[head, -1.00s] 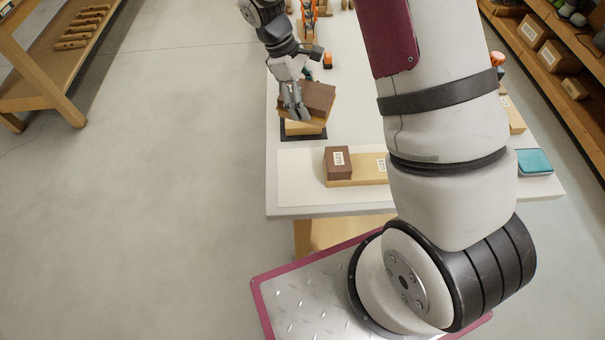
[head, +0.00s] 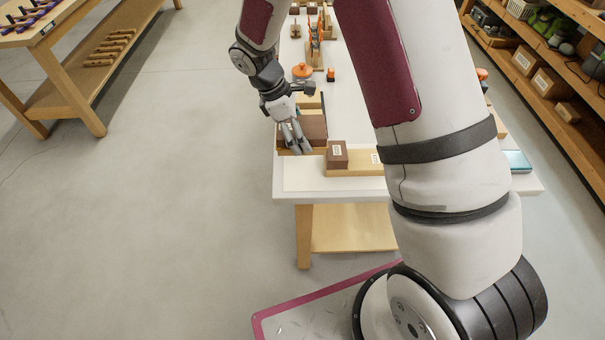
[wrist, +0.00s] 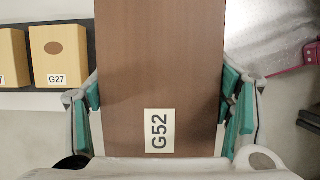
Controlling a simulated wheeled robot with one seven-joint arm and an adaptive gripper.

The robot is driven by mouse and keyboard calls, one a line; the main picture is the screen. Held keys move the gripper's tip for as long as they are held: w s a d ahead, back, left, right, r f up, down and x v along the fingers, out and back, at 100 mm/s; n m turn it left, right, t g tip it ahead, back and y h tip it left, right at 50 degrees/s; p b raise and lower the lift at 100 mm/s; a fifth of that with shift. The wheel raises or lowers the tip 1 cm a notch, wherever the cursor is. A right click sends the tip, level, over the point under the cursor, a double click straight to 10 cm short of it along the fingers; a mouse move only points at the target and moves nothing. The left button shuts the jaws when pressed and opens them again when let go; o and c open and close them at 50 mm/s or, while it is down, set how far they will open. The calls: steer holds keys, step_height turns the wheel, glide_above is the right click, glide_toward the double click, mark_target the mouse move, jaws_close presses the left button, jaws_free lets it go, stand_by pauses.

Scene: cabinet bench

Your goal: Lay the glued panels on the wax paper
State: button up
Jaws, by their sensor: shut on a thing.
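My gripper (head: 298,142) is shut on a dark brown panel (wrist: 160,60) labelled G52, with teal finger pads on both its sides in the wrist view. In the head view the held panel (head: 315,128) is at the left back edge of the wax paper (head: 305,181), a pale sheet at the bench's near end. I cannot tell whether it touches the sheet. A light wooden panel (head: 352,166) with a brown block (head: 337,152) at its left end lies on the paper, just right of my gripper. My arm hides their right part.
Light wooden blocks, one labelled G27 (wrist: 58,57), sit on a black tray (wrist: 42,98) in the wrist view. Orange-handled clamps (head: 315,45) stand farther back on the bench. A teal item (head: 517,162) lies at the right. Shelves (head: 545,80) stand beyond a floor gap.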

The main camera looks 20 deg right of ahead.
step_height(320, 180, down, 10)
steer(key=shift+r+p, duration=0.15)
steer(key=shift+p, duration=0.25)
steer(key=o, duration=1.3)
